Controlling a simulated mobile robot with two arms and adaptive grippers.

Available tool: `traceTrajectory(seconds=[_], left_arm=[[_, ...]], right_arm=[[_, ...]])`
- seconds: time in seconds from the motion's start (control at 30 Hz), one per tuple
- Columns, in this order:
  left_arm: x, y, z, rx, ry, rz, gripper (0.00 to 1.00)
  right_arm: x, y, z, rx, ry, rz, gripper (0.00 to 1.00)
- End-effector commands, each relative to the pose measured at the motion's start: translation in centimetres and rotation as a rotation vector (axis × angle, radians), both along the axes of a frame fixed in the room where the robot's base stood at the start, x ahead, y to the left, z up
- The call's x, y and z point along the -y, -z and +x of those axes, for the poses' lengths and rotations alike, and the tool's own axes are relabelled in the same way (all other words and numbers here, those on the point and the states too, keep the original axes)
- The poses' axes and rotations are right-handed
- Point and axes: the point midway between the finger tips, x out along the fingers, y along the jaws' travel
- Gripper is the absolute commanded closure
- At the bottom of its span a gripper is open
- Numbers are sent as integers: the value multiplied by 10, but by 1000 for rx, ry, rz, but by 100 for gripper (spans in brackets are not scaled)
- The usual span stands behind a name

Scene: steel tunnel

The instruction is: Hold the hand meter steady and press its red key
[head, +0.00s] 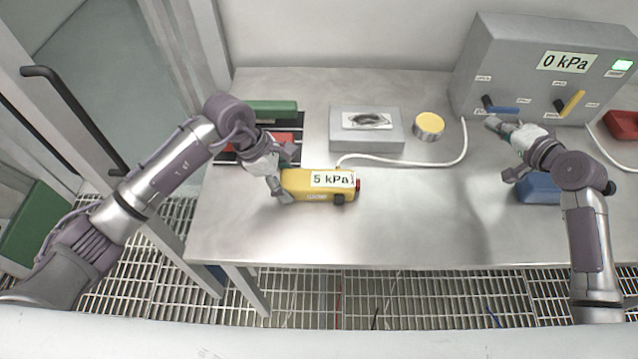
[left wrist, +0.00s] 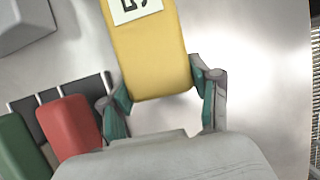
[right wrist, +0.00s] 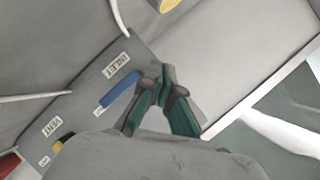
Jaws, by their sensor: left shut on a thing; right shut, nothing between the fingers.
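The yellow hand meter (head: 300,183) lies level at the table's front left, its label reading 5 kPa. Its red key (head: 358,184) is on its right end, and a black knob (head: 339,198) is on its front side. My left gripper (left wrist: 160,88) is shut around the meter's left end, one finger on each side. The red key is outside the left wrist view. My right gripper (right wrist: 161,75) is shut and empty, far right of the meter, close to the blue lever (right wrist: 120,93) of the grey panel box. Whether it touches the lever I cannot tell.
The grey panel box (head: 490,60) reads 0 kPa and has a yellow lever (head: 570,103). A white hose (head: 430,160) runs from it to the meter. A grey box (head: 366,142), a yellow-topped round tin (head: 429,124) and a blue block (head: 538,189) stand on the table. The front middle is clear.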

Motion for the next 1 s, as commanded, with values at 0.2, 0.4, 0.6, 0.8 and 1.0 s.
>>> traceTrajectory(seconds=[0.2,0.4,0.6,0.8,1.0], left_arm=[[0,0,0,0,0,0,80],[0,0,0,0,0,0,80],[0,0,0,0,0,0,80],[0,0,0,0,0,0,80],[0,0,0,0,0,0,80]], right_arm=[[-88,51,-41,-180,-212,78,100],[-146,78,-80,-302,-371,133,100],[-173,88,-102,-360,-448,158,100],[-188,89,-106,-367,-463,162,100],[-215,89,-105,-366,-461,163,100]])
